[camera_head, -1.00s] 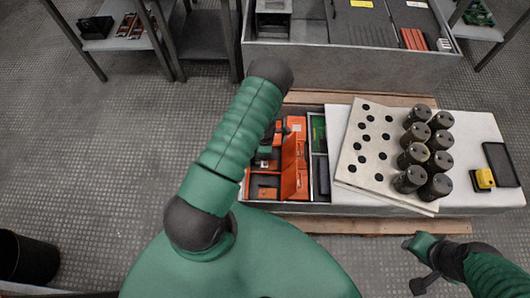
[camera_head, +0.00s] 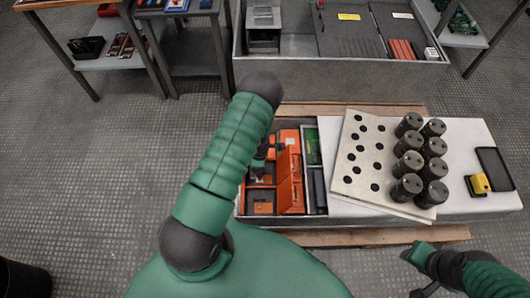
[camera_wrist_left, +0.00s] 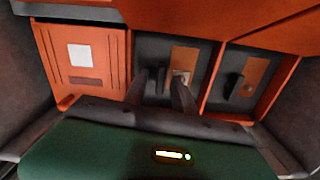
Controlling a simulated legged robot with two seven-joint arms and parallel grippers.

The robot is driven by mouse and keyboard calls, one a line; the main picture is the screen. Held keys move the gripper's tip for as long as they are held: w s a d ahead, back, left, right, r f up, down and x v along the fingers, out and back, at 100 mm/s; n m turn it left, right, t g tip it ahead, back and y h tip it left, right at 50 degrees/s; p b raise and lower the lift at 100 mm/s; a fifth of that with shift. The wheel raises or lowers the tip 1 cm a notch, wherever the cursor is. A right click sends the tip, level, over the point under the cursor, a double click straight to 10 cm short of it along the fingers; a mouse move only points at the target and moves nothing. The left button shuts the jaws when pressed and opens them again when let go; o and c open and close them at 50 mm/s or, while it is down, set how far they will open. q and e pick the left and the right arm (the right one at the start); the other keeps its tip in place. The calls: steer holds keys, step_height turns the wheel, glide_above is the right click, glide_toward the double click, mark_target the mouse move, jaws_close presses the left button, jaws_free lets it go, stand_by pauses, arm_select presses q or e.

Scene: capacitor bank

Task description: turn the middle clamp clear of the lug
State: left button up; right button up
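In the left wrist view, the middle compartment of an orange housing holds a small dark clamp (camera_wrist_left: 160,82). A copper-brown plate (camera_wrist_left: 185,58), which looks like the lug, stands just right of it with a pale metal patch low on it. My left gripper (camera_wrist_left: 162,92) has its fingers apart, one on each side of the dark clamp; whether they touch it I cannot tell. In the head view the orange housing (camera_head: 290,185) lies low beside my left arm, which partly covers it. My right gripper (camera_head: 425,285) is at the bottom right, small and partly cut off.
The right compartment shows another dark clamp (camera_wrist_left: 232,85) beside a copper plate. An orange panel with a white label (camera_wrist_left: 80,55) covers the left one. A perforated plate (camera_head: 362,160) and several black capacitors (camera_head: 408,163) lie right of the housing, with a yellow device (camera_head: 479,184) beyond.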

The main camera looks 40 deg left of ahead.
arm_select(q)
steer(key=m+b, duration=0.4)
steer(key=f+m+b, duration=0.1)
steer(key=m+b, duration=0.3)
steer(key=m, duration=0.1)
steer(key=shift+f+m, duration=0.2)
steer(key=shift+m, duration=0.1)
steer(key=m+b, duration=0.3)
steer(key=b, duration=0.1)
steer(key=m+b, duration=0.4)
steer(key=shift+a+r, duration=0.1)
steer(key=shift+r, duration=0.1)
steer(key=d+r+m+p, duration=0.1)
steer(key=d+r+p, duration=0.2)
steer(key=r+p, duration=0.9)
steer(key=s+d+r+m+t+p, duration=0.1)
steer(key=d+r+p, duration=0.3)
steer(key=r+p, duration=0.9)
step_height(320, 180, up, 11)
steer(key=shift+s+r+m, duration=0.15)
steer(key=shift+s+m, duration=0.05)
steer(key=shift+m, duration=0.5)
steer(key=shift+c, duration=0.4)
